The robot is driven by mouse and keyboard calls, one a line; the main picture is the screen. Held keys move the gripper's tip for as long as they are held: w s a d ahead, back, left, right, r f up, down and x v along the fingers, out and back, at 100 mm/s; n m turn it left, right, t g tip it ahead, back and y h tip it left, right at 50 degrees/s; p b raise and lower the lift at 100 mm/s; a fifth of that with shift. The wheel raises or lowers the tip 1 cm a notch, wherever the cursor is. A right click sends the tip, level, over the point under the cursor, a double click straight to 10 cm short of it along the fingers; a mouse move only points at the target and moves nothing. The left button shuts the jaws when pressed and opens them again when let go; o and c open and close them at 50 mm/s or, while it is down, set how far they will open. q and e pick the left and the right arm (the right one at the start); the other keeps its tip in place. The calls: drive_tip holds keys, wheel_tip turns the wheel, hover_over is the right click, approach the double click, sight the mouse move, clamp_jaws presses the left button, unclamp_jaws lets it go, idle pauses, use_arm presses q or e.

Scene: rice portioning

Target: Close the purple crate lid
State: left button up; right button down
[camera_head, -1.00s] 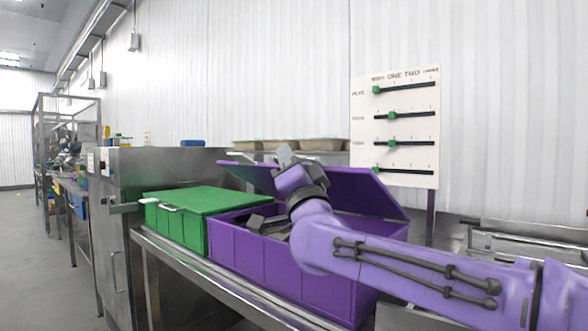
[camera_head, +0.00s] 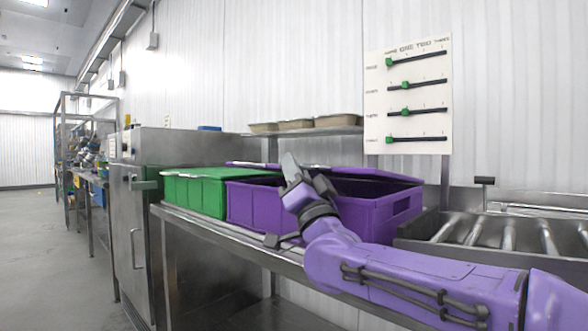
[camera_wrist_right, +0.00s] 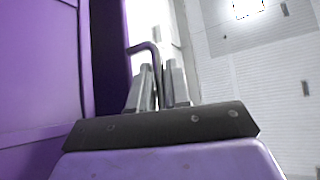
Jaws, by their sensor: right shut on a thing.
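The purple crate (camera_head: 255,204) stands on the metal bench, beside the green crate. Its purple lid (camera_head: 385,177) lies low over the opening, slightly tilted, with a dark gap below its edge at the right. My right gripper (camera_head: 291,168) is at the lid's near side, with the wrist in front of the crate. In the right wrist view, my right gripper's fingers (camera_wrist_right: 157,88) are shut at a dark bent handle (camera_wrist_right: 146,49) next to the purple surface (camera_wrist_right: 40,75). The wrist hides part of the lid and crate front. My left gripper is not in view.
The green crate (camera_head: 198,192) with its lid down stands left of the purple one. A roller conveyor (camera_head: 510,235) is at the right. Trays (camera_head: 296,124) sit on a shelf behind, and a board with sliders (camera_head: 408,100) stands behind the crate.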

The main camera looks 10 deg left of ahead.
drive_tip(key=shift+d, duration=0.1)
drive_tip(key=c, duration=1.5)
unclamp_jaws()
drive_tip(key=shift+w, duration=0.1)
drive_tip(key=shift+o, duration=0.2)
drive_tip(key=shift+w+f, duration=0.1)
drive_tip(key=shift+s+f, duration=0.15)
drive_tip(key=shift+s, duration=0.05)
drive_tip(key=b+v, duration=0.1)
drive_tip(key=v, duration=0.9)
drive_tip(key=shift+d+b, duration=0.15)
drive_tip(key=shift+b, duration=0.15)
